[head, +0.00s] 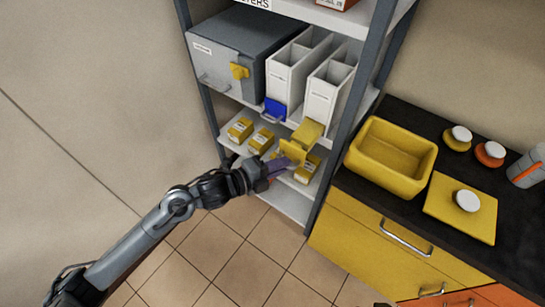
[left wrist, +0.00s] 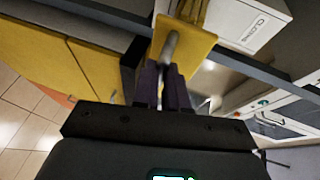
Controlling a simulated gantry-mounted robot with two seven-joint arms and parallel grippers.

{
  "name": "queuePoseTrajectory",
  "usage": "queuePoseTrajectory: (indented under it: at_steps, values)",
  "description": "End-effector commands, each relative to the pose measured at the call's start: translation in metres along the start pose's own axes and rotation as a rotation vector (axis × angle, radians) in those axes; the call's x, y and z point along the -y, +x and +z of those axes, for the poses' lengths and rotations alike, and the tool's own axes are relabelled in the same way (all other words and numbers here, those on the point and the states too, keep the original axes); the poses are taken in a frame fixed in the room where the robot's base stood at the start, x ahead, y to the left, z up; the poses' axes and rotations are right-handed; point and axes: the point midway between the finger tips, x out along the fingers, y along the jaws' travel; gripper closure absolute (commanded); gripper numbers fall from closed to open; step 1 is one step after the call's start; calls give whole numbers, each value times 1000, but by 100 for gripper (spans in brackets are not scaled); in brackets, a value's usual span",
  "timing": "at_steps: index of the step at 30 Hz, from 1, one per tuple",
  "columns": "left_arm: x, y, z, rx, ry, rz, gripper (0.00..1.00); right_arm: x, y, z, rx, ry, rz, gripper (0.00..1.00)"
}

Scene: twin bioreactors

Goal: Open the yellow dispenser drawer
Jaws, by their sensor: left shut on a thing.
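The yellow dispenser drawer (head: 308,131) juts out from the bottom of the right white dispenser (head: 328,93) on the shelf rack. Its front plate and inner part stand clear of the dispenser. My left gripper (head: 284,166) is at the drawer's front plate. In the left wrist view its purple fingers (left wrist: 166,85) are shut on the grey handle of the drawer front (left wrist: 190,40). The fingers hide part of the handle. My right gripper is not in view.
A blue drawer (head: 274,109) sits under the left white dispenser (head: 291,66). Several small yellow boxes (head: 240,129) lie on the shelf below. A grey cabinet (head: 238,50) stands left. A yellow bin (head: 390,156) sits on the dark counter right of the rack post.

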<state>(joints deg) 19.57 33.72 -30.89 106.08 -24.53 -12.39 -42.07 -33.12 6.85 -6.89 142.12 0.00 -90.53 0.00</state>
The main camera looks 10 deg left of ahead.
Motion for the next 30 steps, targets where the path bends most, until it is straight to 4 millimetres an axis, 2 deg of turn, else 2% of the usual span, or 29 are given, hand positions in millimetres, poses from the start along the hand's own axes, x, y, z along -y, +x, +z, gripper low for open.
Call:
queuePoseTrajectory:
  at_steps: [4, 5, 9, 10, 22, 26, 30]
  values:
    - [0, 0, 2, 4, 0, 0, 100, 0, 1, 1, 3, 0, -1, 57]
    - [0, 0, 2, 4, 0, 0, 86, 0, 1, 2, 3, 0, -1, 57]
    - [0, 0, 2, 4, 0, 0, 65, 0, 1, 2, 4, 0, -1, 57]
    - [0, 0, 2, 4, 0, 0, 62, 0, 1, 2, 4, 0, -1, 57]
    - [0, -7, 2, 4, 0, 1, 62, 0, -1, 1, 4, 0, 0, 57]
    - [0, -22, 2, 4, 0, 3, 62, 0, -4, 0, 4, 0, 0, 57]
    - [-1, -46, 2, 5, 1, 5, 62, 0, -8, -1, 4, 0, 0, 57]
